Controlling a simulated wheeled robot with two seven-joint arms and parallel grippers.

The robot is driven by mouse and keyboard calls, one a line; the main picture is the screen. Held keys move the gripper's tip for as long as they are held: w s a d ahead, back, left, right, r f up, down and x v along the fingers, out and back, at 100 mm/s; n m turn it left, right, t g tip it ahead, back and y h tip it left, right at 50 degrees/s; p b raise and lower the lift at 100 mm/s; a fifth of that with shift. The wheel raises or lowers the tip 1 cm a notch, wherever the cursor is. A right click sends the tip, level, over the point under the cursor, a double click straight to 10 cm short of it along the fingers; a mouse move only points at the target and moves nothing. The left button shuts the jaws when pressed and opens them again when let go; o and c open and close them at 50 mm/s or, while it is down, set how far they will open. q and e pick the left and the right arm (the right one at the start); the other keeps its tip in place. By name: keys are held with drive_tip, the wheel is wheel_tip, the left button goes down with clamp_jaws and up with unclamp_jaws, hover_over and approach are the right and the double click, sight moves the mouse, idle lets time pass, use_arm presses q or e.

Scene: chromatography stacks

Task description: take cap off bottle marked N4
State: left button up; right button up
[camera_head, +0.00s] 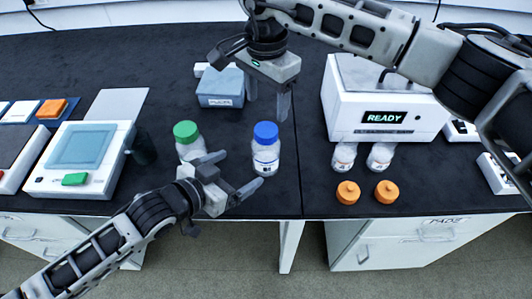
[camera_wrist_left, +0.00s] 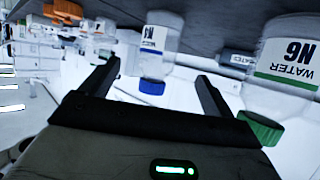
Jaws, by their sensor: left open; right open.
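A clear bottle (camera_head: 266,160) with a blue cap (camera_head: 266,132) stands upright on the dark bench in the head view. Its label starts with N, but the number is too small to read surely. In the left wrist view this bottle (camera_wrist_left: 157,45) appears upside down, beyond and between the fingers, cap on. My left gripper (camera_head: 241,170) is open and empty, just left of the bottle, fingers pointing toward it. My right gripper (camera_head: 268,100) is open, pointing down above and behind the blue cap, apart from it.
A green-capped bottle (camera_head: 188,148) stands left of my left gripper; the left wrist view reads its label (camera_wrist_left: 290,62) as WATER N6. A blue box (camera_head: 220,88) is behind. Two uncapped bottles (camera_head: 344,157) (camera_head: 380,157), two orange caps (camera_head: 347,192) (camera_head: 386,190) and a READY machine (camera_head: 385,105) are right.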

sight(267, 153)
use_arm(q)
drive_tip(key=x, duration=1.1)
drive_tip(key=shift+w+d+f, duration=0.2)
drive_tip(key=shift+w, duration=0.05)
